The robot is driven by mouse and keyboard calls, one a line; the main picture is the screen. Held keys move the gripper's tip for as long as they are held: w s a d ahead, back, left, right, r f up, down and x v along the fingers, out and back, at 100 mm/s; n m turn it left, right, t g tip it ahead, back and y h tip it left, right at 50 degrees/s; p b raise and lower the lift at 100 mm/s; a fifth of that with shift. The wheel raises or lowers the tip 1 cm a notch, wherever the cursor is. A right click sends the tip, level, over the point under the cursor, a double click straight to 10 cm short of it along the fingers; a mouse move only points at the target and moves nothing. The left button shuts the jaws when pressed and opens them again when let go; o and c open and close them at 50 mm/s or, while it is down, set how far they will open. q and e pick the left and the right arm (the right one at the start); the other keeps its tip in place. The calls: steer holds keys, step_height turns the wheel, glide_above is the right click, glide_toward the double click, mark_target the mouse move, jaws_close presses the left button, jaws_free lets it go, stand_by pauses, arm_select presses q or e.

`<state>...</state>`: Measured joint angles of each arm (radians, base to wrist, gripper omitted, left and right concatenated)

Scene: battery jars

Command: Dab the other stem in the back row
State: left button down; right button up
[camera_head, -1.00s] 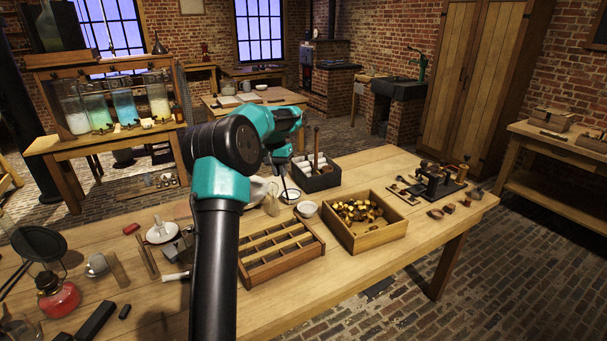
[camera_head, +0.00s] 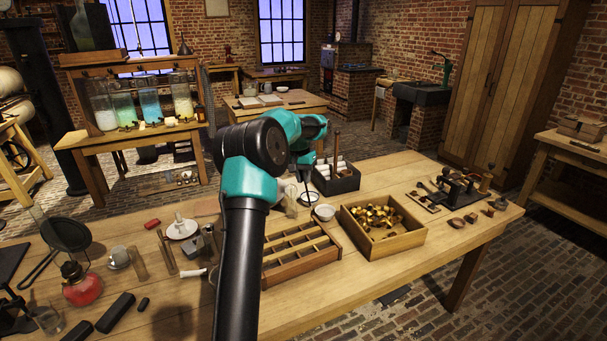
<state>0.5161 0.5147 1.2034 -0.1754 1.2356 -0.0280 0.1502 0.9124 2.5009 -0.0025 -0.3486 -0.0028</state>
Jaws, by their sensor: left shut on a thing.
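My left gripper (camera_head: 305,172) is small and partly hidden behind its own wrist, near the back of the workbench. It is shut on a thin dark tool (camera_head: 307,188) that points down, its lower end over or in a small pale dish (camera_head: 309,198); I cannot tell if it touches. Just right of the gripper stands a dark box (camera_head: 345,185) with upright white pieces and one tall brown stick (camera_head: 337,146). I cannot make out which pieces are the stems or their rows. My right gripper is not in view.
A white bowl (camera_head: 324,212) stands just right of the dish. A divided wooden tray (camera_head: 300,266) and a box of brass pieces (camera_head: 385,250) are in front. A red lamp (camera_head: 82,289) stands at left. Battery jars (camera_head: 124,107) stand on another table.

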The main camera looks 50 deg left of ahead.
arm_select(q)
steer(key=shift+f, duration=2)
stand_by(2.2)
steer(key=shift+r, duration=0.15)
steer(key=shift+r, duration=2.35)
